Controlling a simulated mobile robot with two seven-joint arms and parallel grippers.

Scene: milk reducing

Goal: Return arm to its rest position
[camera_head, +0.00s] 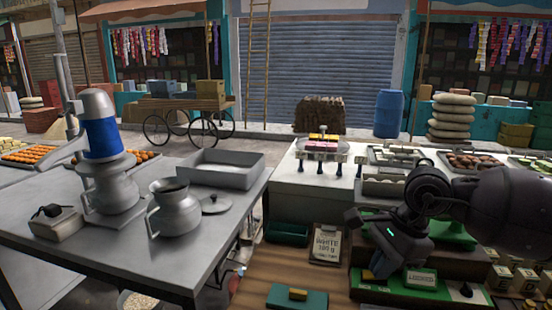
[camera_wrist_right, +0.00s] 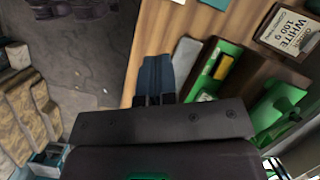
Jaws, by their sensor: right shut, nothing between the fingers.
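My right arm (camera_head: 500,205) comes in from the right side of the head view and is bent over the right-hand counter. My right gripper (camera_head: 372,272) hangs down above the green trays, and its fingertips show only small. In the right wrist view, its dark fingers (camera_wrist_right: 154,98) are together and hold nothing. My left gripper is in neither view.
A steel table (camera_head: 120,255) on the left carries a metal jug (camera_head: 174,212), a blue-banded machine (camera_head: 100,130) and a steel tray (camera_head: 220,165). The wooden counter (camera_head: 265,262) holds a white-labelled box (camera_head: 327,243) and a green tray (camera_head: 297,300). A pale counter (camera_head: 300,183) stands behind.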

